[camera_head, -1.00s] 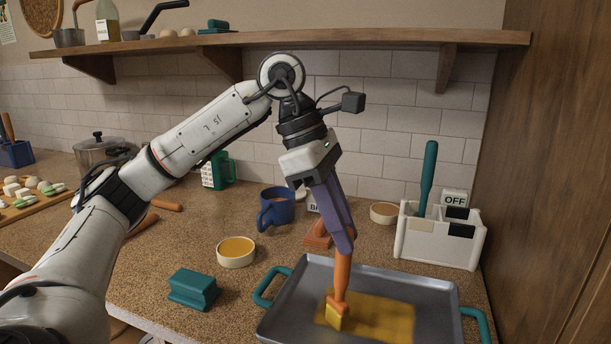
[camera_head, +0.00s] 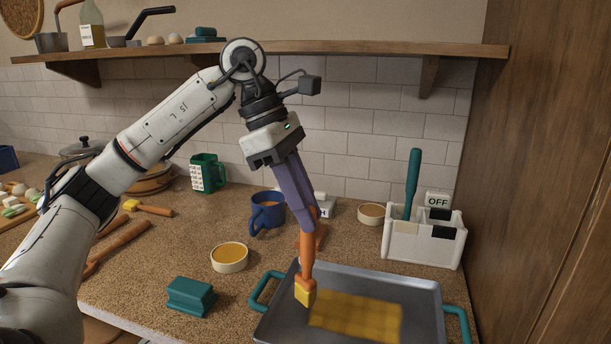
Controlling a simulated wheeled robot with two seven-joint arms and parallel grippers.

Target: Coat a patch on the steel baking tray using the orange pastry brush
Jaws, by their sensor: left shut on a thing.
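My left gripper (camera_head: 306,222) is shut on the handle of the orange pastry brush (camera_head: 306,265). The brush points down, its yellow tip (camera_head: 305,293) over the left part of the steel baking tray (camera_head: 277,323). I cannot tell whether the tip touches the tray. A yellow coated patch (camera_head: 355,317) lies on the tray, just right of the tip. The tray has teal handles and sits at the counter's front right. A round cream bowl of yellow-orange liquid (camera_head: 230,256) stands left of the tray. My right gripper is not in view.
A teal block-shaped object (camera_head: 190,296) lies left of the tray. A blue mug (camera_head: 267,211) and a small bowl (camera_head: 371,214) stand behind. A white caddy (camera_head: 424,243) with a teal-handled tool stands behind the tray, near the wooden cabinet side (camera_head: 540,180). A shelf (camera_head: 300,50) runs above.

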